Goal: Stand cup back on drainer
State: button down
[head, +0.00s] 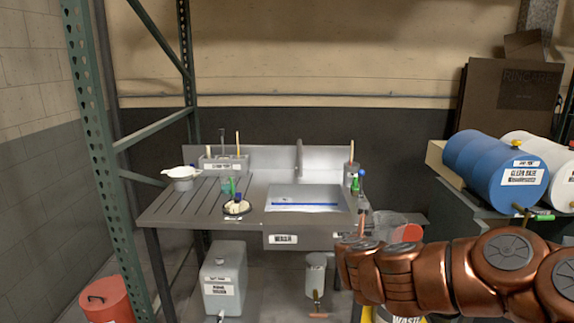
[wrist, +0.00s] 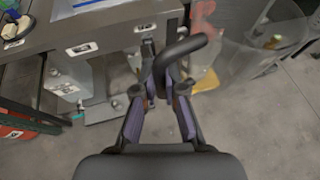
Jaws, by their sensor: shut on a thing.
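My gripper (wrist: 164,65) is shut on a dark, curved, handle-like thing (wrist: 190,46) in the wrist view. The grooved drainer (head: 163,212) is the left part of the metal sink unit. A whitish bowl-like vessel (head: 181,174) stands at its back left.
The basin (head: 305,198) lies right of the drainer. A grey caddy (head: 224,163) stands behind. A blue drum (head: 494,170) rests at right.

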aim_at(216, 203)
jog(key=k, duration=0.5)
jog(key=u, duration=0.4)
jog(key=i, duration=0.5)
jog(key=u, duration=0.9)
jog(key=i, duration=1.75)
